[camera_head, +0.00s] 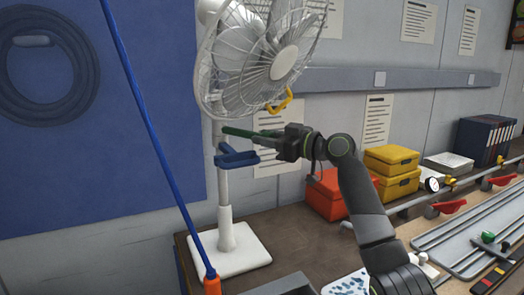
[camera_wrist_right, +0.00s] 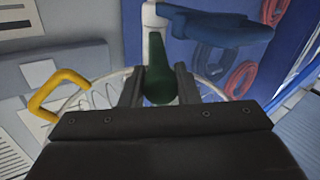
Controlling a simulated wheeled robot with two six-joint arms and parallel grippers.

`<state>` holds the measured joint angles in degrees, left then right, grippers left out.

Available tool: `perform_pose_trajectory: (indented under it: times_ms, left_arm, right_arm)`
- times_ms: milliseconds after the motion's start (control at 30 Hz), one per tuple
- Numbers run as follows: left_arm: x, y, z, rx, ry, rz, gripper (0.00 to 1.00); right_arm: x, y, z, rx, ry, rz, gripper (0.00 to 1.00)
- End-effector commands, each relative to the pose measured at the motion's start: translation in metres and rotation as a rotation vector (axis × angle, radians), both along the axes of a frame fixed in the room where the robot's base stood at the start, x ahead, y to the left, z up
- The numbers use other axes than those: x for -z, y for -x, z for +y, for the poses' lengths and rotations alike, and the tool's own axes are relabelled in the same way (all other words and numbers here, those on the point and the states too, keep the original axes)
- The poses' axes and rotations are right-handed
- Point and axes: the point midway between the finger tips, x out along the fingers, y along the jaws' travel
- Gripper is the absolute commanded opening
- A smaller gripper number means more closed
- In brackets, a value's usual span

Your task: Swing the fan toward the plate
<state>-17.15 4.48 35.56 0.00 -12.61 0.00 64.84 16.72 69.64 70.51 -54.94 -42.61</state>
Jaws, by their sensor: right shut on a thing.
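The white fan (camera_head: 236,50) with a wire cage stands on a white pole with a square base (camera_head: 235,255) on the brown table. A yellow handle (camera_head: 280,103) sits at the cage's lower edge; it also shows in the right wrist view (camera_wrist_right: 58,92). A green handle (camera_head: 240,132) and a blue handle (camera_head: 235,159) are at the pole below the cage. My right gripper (camera_head: 283,142) is shut on the green handle, which shows between its fingers in the right wrist view (camera_wrist_right: 158,72). I cannot tell which thing is the plate. My left gripper is out of view.
A blue pole (camera_head: 150,130) with an orange end crosses in front at left. A blue-speckled white piece (camera_head: 345,284) lies at the bottom. Signs and rails fill the right.

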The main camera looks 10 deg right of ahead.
Motion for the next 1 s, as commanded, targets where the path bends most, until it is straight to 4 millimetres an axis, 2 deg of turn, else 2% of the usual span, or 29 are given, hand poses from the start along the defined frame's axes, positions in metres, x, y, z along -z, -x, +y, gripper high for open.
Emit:
perform_pose_trajectory:
  times_ms: [33,300,867,900,1000]
  left_arm:
    - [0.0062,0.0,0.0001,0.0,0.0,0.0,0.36]
    - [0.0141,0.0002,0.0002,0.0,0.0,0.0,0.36]
    - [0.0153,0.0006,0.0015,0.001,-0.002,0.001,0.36]
    - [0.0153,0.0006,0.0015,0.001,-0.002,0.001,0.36]
    - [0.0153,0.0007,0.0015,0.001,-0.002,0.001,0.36]
  right_arm:
    - [0.0031,-0.0027,-0.0024,-0.014,0.002,0.003,0.0]
    - [0.0014,-0.0089,-0.0075,-0.069,0.002,0.002,0.0]
    - [0.0015,-0.0106,-0.0086,-0.086,0.004,0.003,0.0]
    - [0.0015,-0.0106,-0.0085,-0.086,0.004,0.003,0.32]
    - [0.0013,-0.0106,-0.0085,-0.085,0.003,0.003,0.46]
